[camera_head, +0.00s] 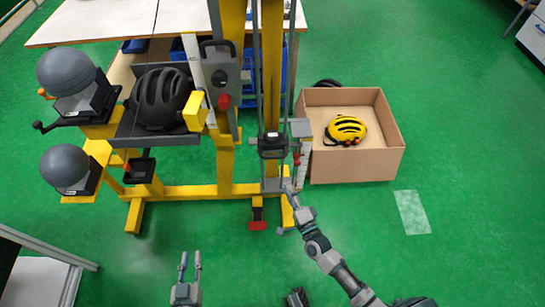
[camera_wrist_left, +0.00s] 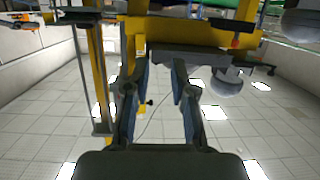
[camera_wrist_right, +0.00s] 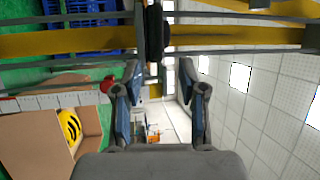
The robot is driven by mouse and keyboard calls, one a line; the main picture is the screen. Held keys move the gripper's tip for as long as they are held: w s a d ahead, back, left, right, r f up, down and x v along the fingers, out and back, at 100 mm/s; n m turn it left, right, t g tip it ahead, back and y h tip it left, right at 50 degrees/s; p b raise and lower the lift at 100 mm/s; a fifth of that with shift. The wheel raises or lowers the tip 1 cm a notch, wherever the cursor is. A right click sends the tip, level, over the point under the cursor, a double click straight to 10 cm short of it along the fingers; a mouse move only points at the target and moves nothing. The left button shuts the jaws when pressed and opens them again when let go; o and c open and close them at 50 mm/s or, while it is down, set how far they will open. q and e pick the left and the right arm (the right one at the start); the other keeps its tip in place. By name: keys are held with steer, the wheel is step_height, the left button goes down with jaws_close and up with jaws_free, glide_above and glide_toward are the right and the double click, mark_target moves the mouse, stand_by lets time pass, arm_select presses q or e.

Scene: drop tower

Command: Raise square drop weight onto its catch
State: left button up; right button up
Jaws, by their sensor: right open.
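A black block with a handle (camera_head: 272,145), which looks like the square drop weight, sits low between the upright guide rails of the yellow drop tower (camera_head: 224,155). In the right wrist view a dark block (camera_wrist_right: 154,30) crosses the rails ahead of the fingers. My right gripper (camera_head: 290,190) is open, below and slightly right of the block, apart from it. My left gripper (camera_head: 190,256) is open and empty over the floor at lower left; its fingers also show apart in the left wrist view (camera_wrist_left: 160,80). I cannot make out the catch.
A cardboard box (camera_head: 355,168) with a yellow helmet (camera_head: 345,130) stands right of the tower. A black helmet (camera_head: 160,98) and grey head forms (camera_head: 66,70) are on the left side of the frame. A red pedal (camera_head: 258,225) is at the base. The front floor is mostly clear.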

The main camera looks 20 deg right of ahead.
glide_toward(273, 158)
steer(key=f+x, duration=0.1)
steer(key=x, duration=0.2)
steer(key=b+x, duration=0.1)
steer(key=x, duration=0.6)
steer(key=shift+w+r+b, duration=0.1)
steer(key=shift+r+b, duration=0.1)
steer(key=shift+b, duration=0.1)
steer(key=shift+w, duration=0.25)
steer(key=shift+d, duration=0.4)
steer(key=c, duration=0.6)
steer(key=shift+a, duration=0.15)
jaws_close()
arm_select(q)
steer(key=r+t, duration=0.1)
steer(key=d+r+t, duration=0.1)
steer(key=w+r+t, duration=0.1)
steer(key=r, duration=0.1)
steer(key=shift+w+d+h, duration=0.1)
steer(key=shift+d+h, duration=0.05)
steer(key=shift+h, duration=0.25)
arm_select(e)
steer(key=shift+a, duration=0.15)
